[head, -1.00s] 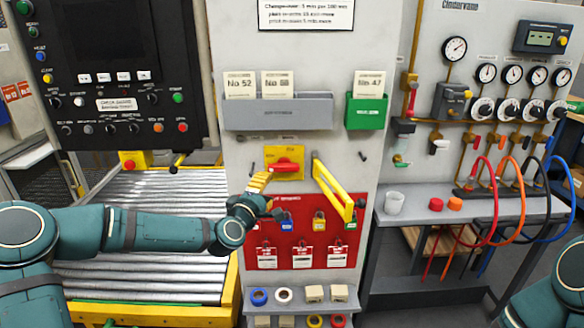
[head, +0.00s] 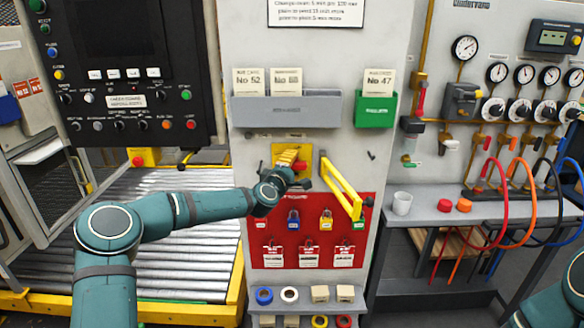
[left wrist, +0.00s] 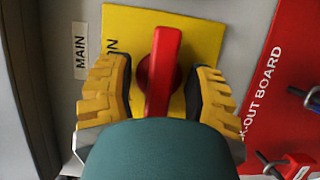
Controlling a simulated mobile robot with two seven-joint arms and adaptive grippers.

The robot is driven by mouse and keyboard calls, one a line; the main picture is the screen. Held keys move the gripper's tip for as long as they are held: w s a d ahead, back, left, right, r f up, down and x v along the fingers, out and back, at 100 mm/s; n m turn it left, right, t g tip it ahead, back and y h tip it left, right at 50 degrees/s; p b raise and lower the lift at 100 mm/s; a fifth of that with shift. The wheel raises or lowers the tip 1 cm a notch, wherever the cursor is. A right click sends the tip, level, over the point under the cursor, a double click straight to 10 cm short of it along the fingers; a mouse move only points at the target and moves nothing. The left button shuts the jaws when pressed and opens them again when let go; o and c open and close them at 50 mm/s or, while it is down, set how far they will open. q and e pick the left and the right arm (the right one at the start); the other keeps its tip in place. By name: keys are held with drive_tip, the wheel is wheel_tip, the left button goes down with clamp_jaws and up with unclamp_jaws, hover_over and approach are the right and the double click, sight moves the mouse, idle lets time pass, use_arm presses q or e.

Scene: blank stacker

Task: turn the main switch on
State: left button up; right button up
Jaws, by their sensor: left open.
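The main switch has a yellow plate (head: 278,150) on the grey column and a red handle (head: 301,166). My left gripper (head: 289,158) is in front of it and covers much of it in the head view. In the left wrist view, the red handle (left wrist: 164,65) stands between the two open yellow fingers of my left gripper (left wrist: 160,82), with a gap on each side. The yellow plate (left wrist: 130,28) shows behind, with a "MAIN" label (left wrist: 81,50) beside it. My right gripper is out of view.
A yellow hinged bar (head: 342,188) juts out right of the switch. Below is the red lockout board (head: 270,232) with padlocks and tags. Above are a grey card holder (head: 287,111) and a green one (head: 375,110). A roller conveyor (head: 165,270) lies at left.

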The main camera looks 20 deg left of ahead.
use_arm(q)
drive_tip(key=shift+r, duration=0.1)
drive_tip(key=c, duration=0.9)
drive_tip(key=shift+o, duration=0.2)
